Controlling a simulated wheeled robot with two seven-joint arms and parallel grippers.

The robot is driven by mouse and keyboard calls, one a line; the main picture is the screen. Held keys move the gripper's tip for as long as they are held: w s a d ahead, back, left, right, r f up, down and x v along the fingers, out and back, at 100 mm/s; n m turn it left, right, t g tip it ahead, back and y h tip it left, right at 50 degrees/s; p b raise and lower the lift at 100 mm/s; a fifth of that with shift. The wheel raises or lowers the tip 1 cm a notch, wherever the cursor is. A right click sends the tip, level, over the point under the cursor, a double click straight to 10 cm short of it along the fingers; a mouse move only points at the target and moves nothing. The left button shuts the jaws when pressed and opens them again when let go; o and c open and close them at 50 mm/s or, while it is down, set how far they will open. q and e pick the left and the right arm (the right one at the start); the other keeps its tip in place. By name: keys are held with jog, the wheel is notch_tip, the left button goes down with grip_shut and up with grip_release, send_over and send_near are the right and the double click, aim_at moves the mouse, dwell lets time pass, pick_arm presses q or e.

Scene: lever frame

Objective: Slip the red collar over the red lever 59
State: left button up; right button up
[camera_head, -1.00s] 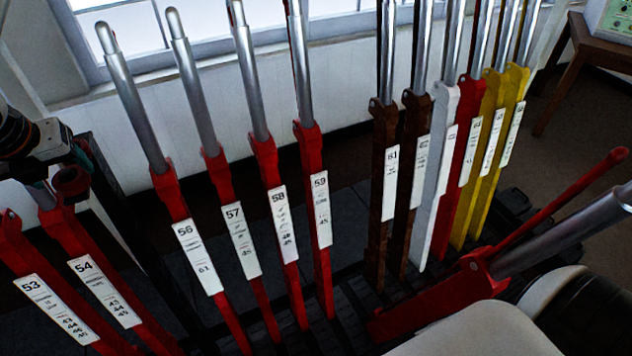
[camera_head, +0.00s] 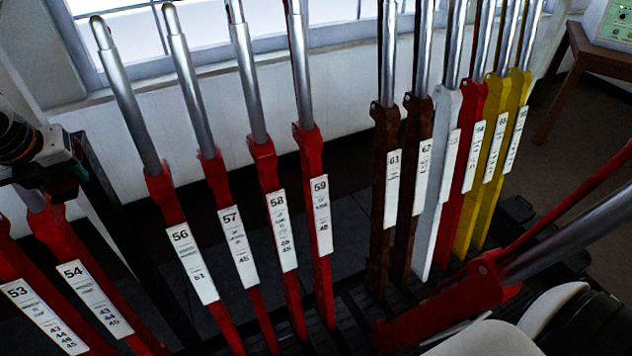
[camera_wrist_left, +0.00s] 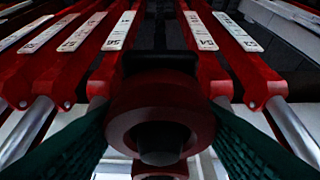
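Red lever 59 (camera_head: 315,200) stands in the middle of the head view, with a bare silver handle and a white number plate. It is the rightmost of the red group 56 to 59. My left gripper (camera_head: 62,178) is at the left edge of the head view, above levers 53 and 54, well left of lever 59. In the left wrist view the red collar (camera_wrist_left: 195,118), a thick ring with a dark middle, sits between the teal finger pads, and the gripper looks shut on it. The collar is not clear in the head view. My right gripper is out of view.
Red levers 56 (camera_head: 170,210), 57 (camera_head: 222,195) and 58 (camera_head: 268,190) stand between my left gripper and lever 59. Brown lever 61 (camera_head: 382,150) stands to its right after a gap. A red lever (camera_head: 450,305) leans far over at the lower right.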

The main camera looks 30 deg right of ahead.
pick_arm(q)
jog(key=c, duration=0.3)
jog(key=shift+r+p, duration=1.85)
jog(key=shift+r, duration=2.45)
jog(key=shift+c, duration=0.2)
